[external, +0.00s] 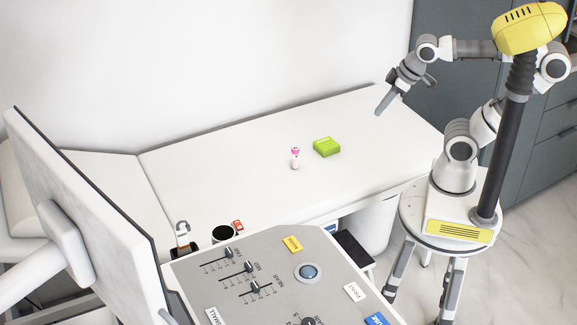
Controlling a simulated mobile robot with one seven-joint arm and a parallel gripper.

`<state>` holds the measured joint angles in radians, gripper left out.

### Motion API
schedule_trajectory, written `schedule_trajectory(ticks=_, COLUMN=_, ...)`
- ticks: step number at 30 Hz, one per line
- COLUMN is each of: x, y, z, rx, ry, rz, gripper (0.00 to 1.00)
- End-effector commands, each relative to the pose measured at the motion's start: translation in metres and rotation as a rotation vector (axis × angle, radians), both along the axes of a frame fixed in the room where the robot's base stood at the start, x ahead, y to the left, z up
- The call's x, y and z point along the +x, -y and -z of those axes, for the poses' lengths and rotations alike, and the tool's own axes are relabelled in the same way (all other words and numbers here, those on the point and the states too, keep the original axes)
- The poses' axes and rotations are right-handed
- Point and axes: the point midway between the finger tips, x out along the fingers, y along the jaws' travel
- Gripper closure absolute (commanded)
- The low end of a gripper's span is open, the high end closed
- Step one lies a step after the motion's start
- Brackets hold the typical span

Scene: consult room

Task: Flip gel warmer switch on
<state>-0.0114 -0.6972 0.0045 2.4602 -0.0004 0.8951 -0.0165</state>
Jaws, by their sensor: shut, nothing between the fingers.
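My gripper (384,106) is shut and empty. It points down and to the left above the far right end of the white exam couch, well away from the ultrasound console. A dark round cup (222,234) stands at the console's back left edge, and it looks like the gel warmer. A small red-orange switch-like part (238,225) is just to the right of the cup. It is too small to tell whether it is on or off. The inside of the cup looks dark.
The console panel (205,268) has sliders, a blue trackball (309,272) and coloured keys. A monitor (85,210) stands at left.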

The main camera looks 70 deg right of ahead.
Motion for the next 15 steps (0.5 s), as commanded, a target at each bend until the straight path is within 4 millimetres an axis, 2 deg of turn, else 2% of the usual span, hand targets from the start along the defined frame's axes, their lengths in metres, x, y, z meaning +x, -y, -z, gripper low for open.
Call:
schedule_trajectory(ticks=7, x=0.054, y=-0.018, z=-0.012, rx=-0.038, ry=-0.032, rz=-0.11, gripper=1.0)
schedule_trajectory(ticks=15, x=0.12, y=-0.048, z=-0.01, rx=-0.074, ry=-0.066, rz=-0.243, gripper=1.0)
